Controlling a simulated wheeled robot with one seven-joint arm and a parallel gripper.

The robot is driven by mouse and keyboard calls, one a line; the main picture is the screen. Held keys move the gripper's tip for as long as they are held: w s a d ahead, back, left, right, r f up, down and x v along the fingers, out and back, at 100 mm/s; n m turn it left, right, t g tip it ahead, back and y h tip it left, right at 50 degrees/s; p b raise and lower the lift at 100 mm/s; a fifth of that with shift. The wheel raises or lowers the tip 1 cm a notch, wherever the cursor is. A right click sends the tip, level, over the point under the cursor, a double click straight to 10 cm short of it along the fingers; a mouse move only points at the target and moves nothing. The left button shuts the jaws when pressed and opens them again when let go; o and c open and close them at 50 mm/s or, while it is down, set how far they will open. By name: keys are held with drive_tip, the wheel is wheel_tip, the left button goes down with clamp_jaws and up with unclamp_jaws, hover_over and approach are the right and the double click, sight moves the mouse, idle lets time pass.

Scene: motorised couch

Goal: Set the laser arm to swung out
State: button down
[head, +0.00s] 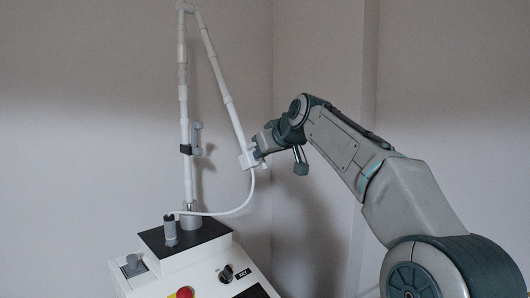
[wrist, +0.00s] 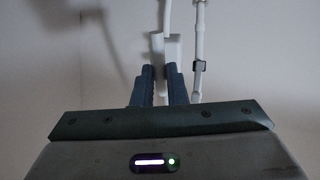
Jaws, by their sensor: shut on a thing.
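The laser arm (head: 222,88) is a white jointed tube. It rises from a post on the white console, bends at the top and slopes down to the right. A white handpiece (head: 248,159) hangs at its lower end, with a white cable looping back to the console. My gripper (head: 259,154) is at the handpiece, to the right of the post. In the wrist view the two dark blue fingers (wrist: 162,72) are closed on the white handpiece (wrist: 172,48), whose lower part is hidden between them. The arm's post (wrist: 200,62) shows just right of the fingers.
The white console (head: 205,262) stands below, with a red button (head: 185,292), a black knob (head: 226,274) and a grey cylinder (head: 170,230) on top. A small holder (head: 196,140) is on the post. Grey walls stand behind; the space right of the console looks clear.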

drive_tip(key=shift+r, duration=0.1)
drive_tip(key=c, duration=1.5)
unclamp_jaws()
drive_tip(key=shift+o, duration=0.2)
drive_tip(key=shift+s, duration=0.1)
drive_tip(key=b+v, duration=0.3)
drive_tip(key=v, duration=1)
drive_tip(key=shift+s+d+r, duration=0.2)
drive_tip(key=s+d+f+m+g+h, duration=0.2)
drive_tip(key=s+f, duration=0.7)
drive_tip(key=f, duration=0.5)
drive_tip(key=s+d+f+m+g+h, duration=0.2)
drive_tip(key=s+f, duration=0.7)
drive_tip(key=f, duration=0.6)
drive_tip(key=s+d+f+m+g+h, duration=0.2)
drive_tip(key=s+d+f, duration=0.3)
drive_tip(key=s+f, duration=0.5)
wheel_tip(320, 180, down, 5)
drive_tip(key=shift+m+g, duration=0.6)
drive_tip(key=shift+m, duration=0.1)
